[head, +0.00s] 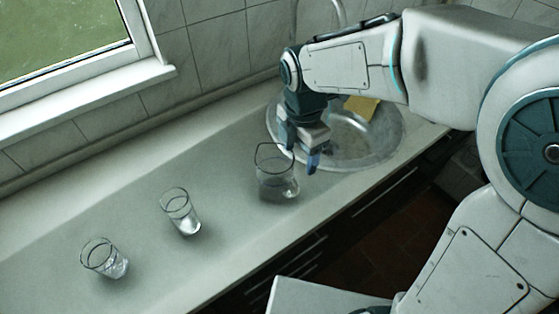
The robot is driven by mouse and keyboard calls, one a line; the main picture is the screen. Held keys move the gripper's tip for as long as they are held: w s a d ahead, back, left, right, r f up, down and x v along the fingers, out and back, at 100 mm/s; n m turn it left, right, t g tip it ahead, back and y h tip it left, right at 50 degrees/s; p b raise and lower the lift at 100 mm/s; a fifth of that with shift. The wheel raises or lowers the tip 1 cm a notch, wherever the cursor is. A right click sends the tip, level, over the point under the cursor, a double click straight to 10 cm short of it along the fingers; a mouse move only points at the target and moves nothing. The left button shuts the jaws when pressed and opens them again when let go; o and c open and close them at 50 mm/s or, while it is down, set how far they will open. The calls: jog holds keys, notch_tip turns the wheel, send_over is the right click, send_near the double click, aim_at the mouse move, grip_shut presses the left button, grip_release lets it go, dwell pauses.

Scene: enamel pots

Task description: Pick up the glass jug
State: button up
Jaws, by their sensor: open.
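The glass jug (277,184) is a wide, clear vessel with a dark rim line. It stands upright on the grey counter (130,210), just left of the sink. My gripper (302,160) points down right at the jug's upper right side. It is open, with one blue-tipped finger near the rim and the other to the right of the jug. I cannot tell whether a finger touches the glass or lies behind or in front of the rim.
Two clear glasses stand further left, one in the middle (180,211) and one at the left (104,258). The round metal sink (375,150) lies behind my gripper, with a yellow sponge (361,107) and a tap (343,12). The tiled wall and window bound the back.

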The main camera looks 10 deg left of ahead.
aim_at(293, 183)
jog(key=shift+a+f+n, duration=0.25)
jog(key=shift+a+n, duration=0.3)
jog(key=shift+n, duration=0.05)
notch_tip(293, 183, down, 8)
jog(key=shift+r, duration=0.1)
jog(key=shift+s+f+p, duration=0.15)
jog(key=shift+f+p, duration=0.15)
jog(key=shift+f, duration=1.1)
jog(key=shift+s+f+p, duration=0.1)
jog(key=shift+f+p, duration=0.15)
jog(key=shift+f, duration=1.1)
grip_shut()
